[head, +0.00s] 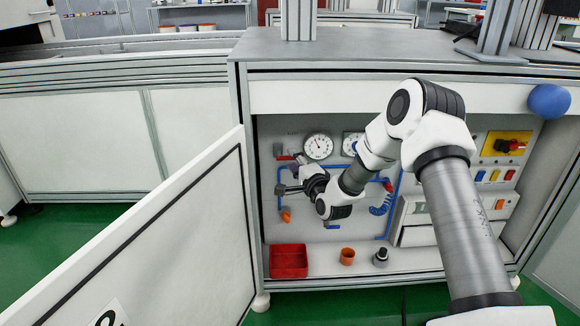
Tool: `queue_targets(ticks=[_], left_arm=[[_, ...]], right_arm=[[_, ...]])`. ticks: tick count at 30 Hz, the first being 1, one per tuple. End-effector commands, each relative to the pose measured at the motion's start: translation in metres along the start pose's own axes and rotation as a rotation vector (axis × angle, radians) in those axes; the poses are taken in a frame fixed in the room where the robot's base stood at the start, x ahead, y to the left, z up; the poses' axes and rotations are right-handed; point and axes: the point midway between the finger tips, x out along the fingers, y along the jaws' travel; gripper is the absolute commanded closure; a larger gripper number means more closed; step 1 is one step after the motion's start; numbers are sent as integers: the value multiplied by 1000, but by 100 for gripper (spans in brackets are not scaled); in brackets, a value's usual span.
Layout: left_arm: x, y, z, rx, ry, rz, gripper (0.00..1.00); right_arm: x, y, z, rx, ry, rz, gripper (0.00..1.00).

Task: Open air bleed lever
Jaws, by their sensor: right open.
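My right gripper (289,174) is in front of the left part of the cabinet's back panel, with its dark fingers spread and pointing left. Near its upper finger is a red lever handle (284,158) on the blue pipework (280,179). An orange handle (286,216) hangs below the gripper on the same pipe run. Another red handle (388,186) is further right, just past my forearm. No label is readable, so I cannot tell which handle is the air bleed lever. Contact between fingers and fittings cannot be made out. My left gripper is not in view.
The cabinet door (185,245) stands open at the left. Two gauges, one white (318,147), sit above the pipes. A red bin (288,261), an orange cup (347,256) and a dark fitting (381,257) stand on the cabinet floor. A yellow switch plate (506,145) is at right.

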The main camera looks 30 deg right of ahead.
Motion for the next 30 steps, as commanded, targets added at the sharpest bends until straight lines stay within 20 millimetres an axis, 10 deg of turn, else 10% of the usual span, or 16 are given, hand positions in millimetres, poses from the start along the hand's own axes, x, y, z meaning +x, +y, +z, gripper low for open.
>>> queue_targets(ticks=[12, 16, 30], left_arm=[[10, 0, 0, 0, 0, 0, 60], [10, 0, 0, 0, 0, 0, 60], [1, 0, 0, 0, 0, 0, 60]], right_arm=[[25, 1, 0, 0, 0, 2, 59], [25, 1, 0, 0, 0, 2, 100], [25, -3, 0, -33, 0, 16, 100]])
